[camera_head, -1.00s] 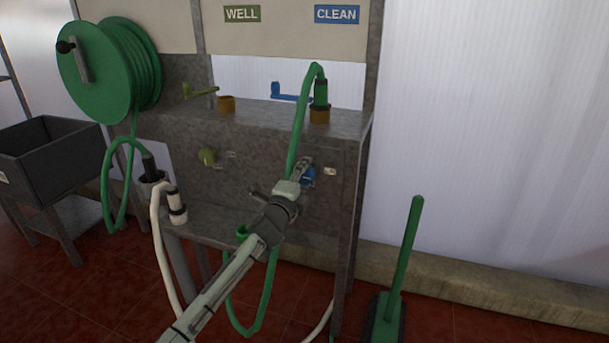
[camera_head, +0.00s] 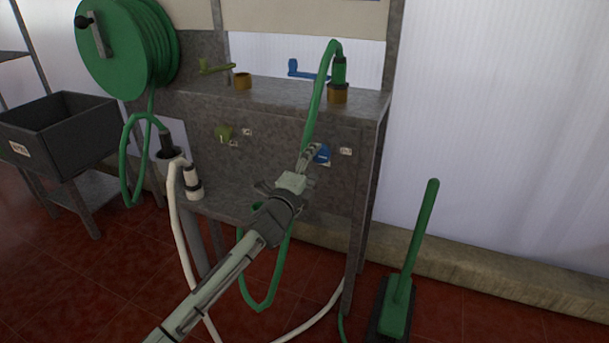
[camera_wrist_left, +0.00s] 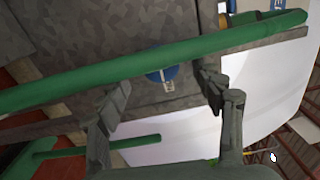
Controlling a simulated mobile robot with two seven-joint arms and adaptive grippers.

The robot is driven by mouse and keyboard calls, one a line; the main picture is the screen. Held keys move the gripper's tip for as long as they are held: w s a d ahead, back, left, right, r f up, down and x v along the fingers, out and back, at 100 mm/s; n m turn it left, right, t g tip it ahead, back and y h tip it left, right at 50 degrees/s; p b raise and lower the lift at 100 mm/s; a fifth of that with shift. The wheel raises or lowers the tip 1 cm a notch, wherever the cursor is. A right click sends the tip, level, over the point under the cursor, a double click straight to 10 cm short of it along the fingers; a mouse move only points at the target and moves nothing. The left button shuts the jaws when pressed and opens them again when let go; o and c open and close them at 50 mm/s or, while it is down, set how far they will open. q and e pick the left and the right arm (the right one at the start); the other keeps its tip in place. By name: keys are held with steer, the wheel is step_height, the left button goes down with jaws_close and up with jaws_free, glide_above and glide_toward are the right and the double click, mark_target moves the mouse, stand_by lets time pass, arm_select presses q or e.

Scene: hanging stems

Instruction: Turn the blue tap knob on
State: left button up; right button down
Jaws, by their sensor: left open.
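The blue tap knob (camera_head: 322,154) sits on the front of the grey metal panel, below the blue lever. In the left wrist view the blue knob (camera_wrist_left: 161,74) shows between the fingers, partly hidden by a green hose crossing in front. My left gripper (camera_head: 301,166) is just below and left of the knob in the head view. Its fingers (camera_wrist_left: 165,90) are spread in the wrist view with nothing held between them. I cannot tell whether a finger touches the knob. My right gripper is not in view.
A yellow-green knob (camera_head: 224,132) is left on the same panel. A green hose (camera_head: 318,98) hangs from the shelf's right fitting close to my gripper. A hose reel (camera_head: 125,50), dark basin (camera_head: 60,125) and white hose (camera_head: 177,225) stand left. A green-handled broom (camera_head: 415,240) stands right.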

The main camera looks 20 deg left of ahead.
arm_select(q)
steer(key=s, duration=0.6)
steer(key=shift+s+a, duration=0.15)
